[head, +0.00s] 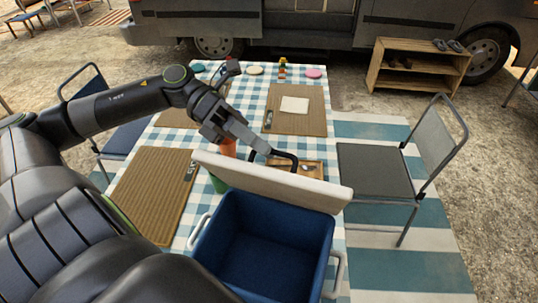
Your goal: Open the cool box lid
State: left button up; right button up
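The cool box (265,245) is a blue open-topped box with white side handles, at the bottom centre of the head view. Its off-white lid (270,183) stands up steeply along the far edge, and the empty-looking blue inside shows. A dark handle (288,156) is on the lid's far side. My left gripper (266,149) reaches over from the left behind the lid, its fingers together at this handle and seemingly closed on it. The lid hides part of the contact. My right gripper is not in view.
The box stands at the near end of a table with a checked cloth (205,213). Woven mats (155,195), a small tray (312,170) and a red-orange cup (228,147) lie close by. A chair (375,172) stands right of the table, a blue one left.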

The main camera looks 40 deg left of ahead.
pick_arm(q)
jog(key=shift+x, duration=1.2)
grip_shut()
